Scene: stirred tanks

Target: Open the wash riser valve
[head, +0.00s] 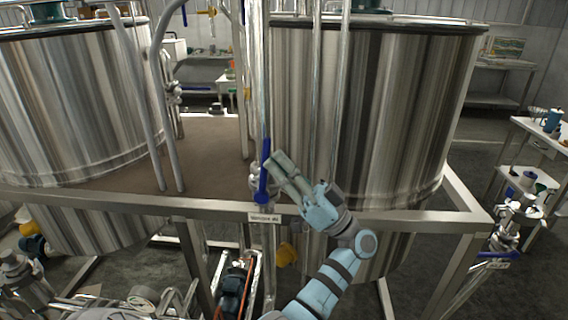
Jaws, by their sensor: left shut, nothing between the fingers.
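The wash riser valve has a long blue lever handle (264,172) in front of the vertical steel pipe (259,75), between the two tanks. The lever stands upright, roughly in line with the pipe. A small label plate (264,217) sits just below it on the frame rail; its text is too small to read surely. My left gripper (274,161) is shut and empty. Its fingertips are just right of the lever's upper half, close beside it; I cannot tell whether they touch. The valve body is partly hidden behind the lever. My right gripper is not in view.
Large steel tanks stand left (75,100) and right (375,110). A steel frame rail (120,200) runs across below the valve. Another blue-handled valve (495,254) is at the lower right. A white table (540,140) stands at the far right.

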